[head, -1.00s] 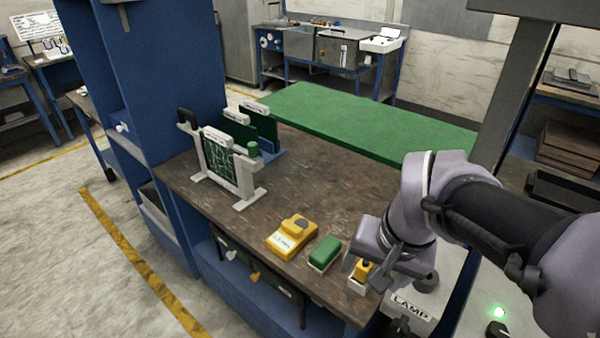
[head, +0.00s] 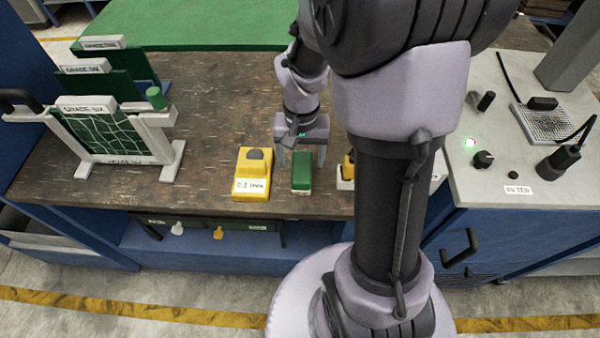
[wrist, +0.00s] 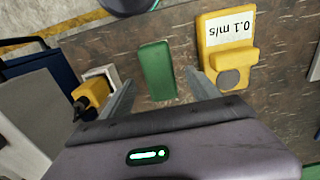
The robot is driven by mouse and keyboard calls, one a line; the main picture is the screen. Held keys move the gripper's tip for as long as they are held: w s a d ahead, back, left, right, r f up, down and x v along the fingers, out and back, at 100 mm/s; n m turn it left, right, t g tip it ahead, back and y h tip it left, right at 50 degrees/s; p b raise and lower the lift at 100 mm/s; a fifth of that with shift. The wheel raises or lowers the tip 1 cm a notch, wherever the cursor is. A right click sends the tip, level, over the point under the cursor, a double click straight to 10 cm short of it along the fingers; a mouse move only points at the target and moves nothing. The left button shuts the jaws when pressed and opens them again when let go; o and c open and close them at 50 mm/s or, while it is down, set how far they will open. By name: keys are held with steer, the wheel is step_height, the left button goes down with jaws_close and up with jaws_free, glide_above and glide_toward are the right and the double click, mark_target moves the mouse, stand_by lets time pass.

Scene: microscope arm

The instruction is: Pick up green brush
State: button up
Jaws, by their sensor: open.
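The green brush (head: 301,172) is a small green block with a pale base, lying on the brown bench top (head: 214,110). In the wrist view the brush (wrist: 157,70) lies ahead of and between the two finger lines. My gripper (head: 301,158) is open and empty, with its fingers pointing down behind and to either side of the brush in the head view. In the wrist view my gripper (wrist: 162,92) has a finger on each side of the brush. I cannot tell how high the fingertips are above the bench.
A yellow block labelled 0.1 m/s (head: 253,174) stands close left of the brush. A yellow item in a white holder (wrist: 96,92) is close on the other side. A white frame with a green grid (head: 110,135) stands further left. A grey cabinet (head: 520,170) is at the right.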

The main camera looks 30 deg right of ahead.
mark_target(302, 166)
step_height(302, 166, down, 6)
steer(key=b, duration=0.3)
steer(key=shift+d+r, duration=0.1)
steer(key=shift+r, duration=0.3)
steer(key=shift+c, duration=1.1)
steer(key=c, duration=1.3)
step_height(302, 166, up, 10)
steer(key=p, duration=0.5)
